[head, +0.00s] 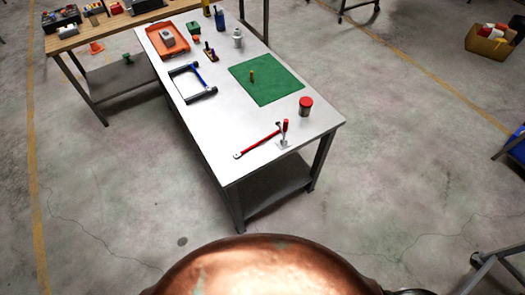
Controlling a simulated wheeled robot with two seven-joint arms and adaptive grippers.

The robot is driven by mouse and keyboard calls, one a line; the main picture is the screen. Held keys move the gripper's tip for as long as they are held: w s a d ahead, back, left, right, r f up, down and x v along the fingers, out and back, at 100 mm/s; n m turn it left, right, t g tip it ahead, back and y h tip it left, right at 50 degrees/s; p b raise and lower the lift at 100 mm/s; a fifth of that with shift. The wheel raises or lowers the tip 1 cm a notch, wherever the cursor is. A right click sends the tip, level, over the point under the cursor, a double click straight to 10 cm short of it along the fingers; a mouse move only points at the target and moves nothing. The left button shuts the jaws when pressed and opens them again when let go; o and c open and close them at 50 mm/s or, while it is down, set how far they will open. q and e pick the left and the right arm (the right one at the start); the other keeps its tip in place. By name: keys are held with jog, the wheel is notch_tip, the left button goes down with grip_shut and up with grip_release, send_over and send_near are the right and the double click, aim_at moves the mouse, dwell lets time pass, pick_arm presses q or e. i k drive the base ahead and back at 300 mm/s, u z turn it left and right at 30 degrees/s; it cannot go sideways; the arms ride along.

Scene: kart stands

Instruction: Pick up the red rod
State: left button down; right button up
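A long thin red rod (258,144) lies near the front edge of the white table (222,128). Its near left end is a pale, wider head. Its far right end lies close to a small metal piece with an upright red part (285,126); I cannot tell whether they touch. Neither of my grippers is in view.
A red-topped can (305,106) stands right of the rod. A green mat (265,90) with a small yellow piece lies behind, and a blue-and-black frame (193,82) to the left. An orange tray (168,40) is farther back. Floor before the table is clear.

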aim_at(238, 155)
jog(key=k, duration=0.3)
jog(key=z, duration=1.2)
jog(key=i, duration=1.05)
jog(key=u, duration=1.05)
